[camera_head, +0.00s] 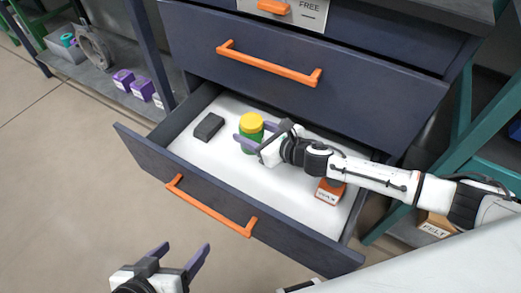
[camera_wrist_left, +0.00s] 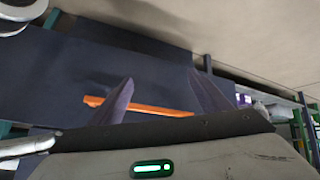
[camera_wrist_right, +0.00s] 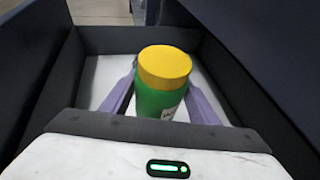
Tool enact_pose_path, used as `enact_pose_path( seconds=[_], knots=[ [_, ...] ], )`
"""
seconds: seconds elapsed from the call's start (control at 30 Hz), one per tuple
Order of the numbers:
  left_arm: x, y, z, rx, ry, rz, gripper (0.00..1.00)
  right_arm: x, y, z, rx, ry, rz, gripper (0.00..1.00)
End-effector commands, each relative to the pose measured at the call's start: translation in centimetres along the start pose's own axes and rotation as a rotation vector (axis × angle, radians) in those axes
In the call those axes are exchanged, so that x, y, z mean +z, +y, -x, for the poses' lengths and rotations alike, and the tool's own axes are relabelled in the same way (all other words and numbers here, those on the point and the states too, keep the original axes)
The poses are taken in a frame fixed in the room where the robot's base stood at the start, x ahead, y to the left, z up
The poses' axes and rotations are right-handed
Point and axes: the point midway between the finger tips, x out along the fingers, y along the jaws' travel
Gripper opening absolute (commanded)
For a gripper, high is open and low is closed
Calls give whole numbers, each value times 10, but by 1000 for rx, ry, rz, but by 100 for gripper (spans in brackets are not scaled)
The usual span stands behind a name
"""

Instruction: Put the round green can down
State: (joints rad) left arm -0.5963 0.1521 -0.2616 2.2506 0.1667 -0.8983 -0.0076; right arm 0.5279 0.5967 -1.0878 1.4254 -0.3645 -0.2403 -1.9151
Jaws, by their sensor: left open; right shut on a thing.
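The round green can (camera_head: 251,143) with a yellow lid is inside the open drawer, upright. It also shows in the right wrist view (camera_wrist_right: 160,85), between the purple fingers. My right gripper (camera_head: 246,142) comes in from the right and is shut on the can. Whether the can's base touches the white drawer floor (camera_head: 262,187) I cannot tell. My left gripper (camera_head: 182,262) is open and empty in front of the drawer, low in the head view. In the left wrist view, its fingers (camera_wrist_left: 165,95) stand apart with an orange handle beyond them.
A dark block (camera_head: 208,127) lies in the drawer's left part, and an orange labelled box (camera_head: 330,191) lies at its right. The drawer front has an orange handle (camera_head: 210,207). A closed drawer (camera_head: 305,75) is above. Purple items (camera_head: 140,89) stand on a shelf at left.

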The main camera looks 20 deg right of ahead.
Motion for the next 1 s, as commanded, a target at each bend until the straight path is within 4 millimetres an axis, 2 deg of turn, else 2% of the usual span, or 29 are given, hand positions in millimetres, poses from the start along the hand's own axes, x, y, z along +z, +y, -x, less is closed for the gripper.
enact_pose_path(
  seconds=[0.13,0.2,0.3,0.53,0.73,1.0],
  knots=[
    [1,2,-3,9,-10,-5,70,-10,-9,26,0,-2,1,18],
    [7,3,-11,22,-30,-18,70,-24,-7,18,1,-3,-2,18],
    [5,6,-14,39,-54,-41,70,-35,-7,14,1,-4,-1,18],
    [-2,13,-12,62,-19,-26,70,-47,-8,8,0,-5,0,18],
    [-12,22,-10,101,43,-6,70,-73,-7,-2,0,-4,-1,18],
    [-18,26,-6,111,55,0,70,-73,-8,-3,0,-4,1,18]
  ],
)
